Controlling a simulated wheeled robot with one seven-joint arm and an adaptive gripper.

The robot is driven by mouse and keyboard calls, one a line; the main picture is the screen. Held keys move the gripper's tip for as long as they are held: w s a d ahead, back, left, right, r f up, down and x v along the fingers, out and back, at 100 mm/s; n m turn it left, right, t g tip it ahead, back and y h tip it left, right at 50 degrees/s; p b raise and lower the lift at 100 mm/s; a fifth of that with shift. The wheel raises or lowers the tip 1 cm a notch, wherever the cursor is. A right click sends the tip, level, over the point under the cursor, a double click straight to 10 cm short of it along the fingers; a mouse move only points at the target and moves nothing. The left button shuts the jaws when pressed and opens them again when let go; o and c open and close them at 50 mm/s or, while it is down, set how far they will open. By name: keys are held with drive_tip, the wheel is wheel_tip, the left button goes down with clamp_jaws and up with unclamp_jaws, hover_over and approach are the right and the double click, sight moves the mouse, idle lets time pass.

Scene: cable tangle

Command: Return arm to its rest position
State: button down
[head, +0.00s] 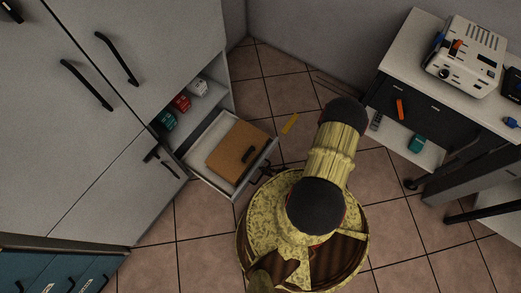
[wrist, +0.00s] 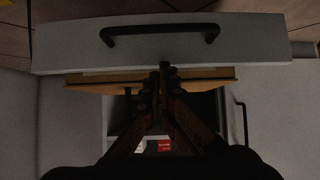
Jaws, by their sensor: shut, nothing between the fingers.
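My gripper (wrist: 163,72) shows in the wrist view with its dark fingers together and nothing between them. It points toward the drawer front (wrist: 75,43), which has a black bar handle (wrist: 160,31). The fingertips overlap the brown board in the picture; I cannot tell whether they touch anything. In the head view my arm (head: 331,160) rises over my round base and leans toward the back. I cannot make out the gripper clearly in that view.
The open drawer (head: 202,138) holds a brown board (head: 236,150). Red, white and green items (head: 181,102) sit on the cabinet shelf. A desk (head: 405,52) with a white device (head: 465,57) stands right. Tiled floor is clear at lower left.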

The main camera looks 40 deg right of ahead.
drive_tip(key=shift+s+d+f, duration=0.15)
drive_tip(key=shift+s+f, duration=0.2)
drive_tip(key=shift+s, duration=0.05)
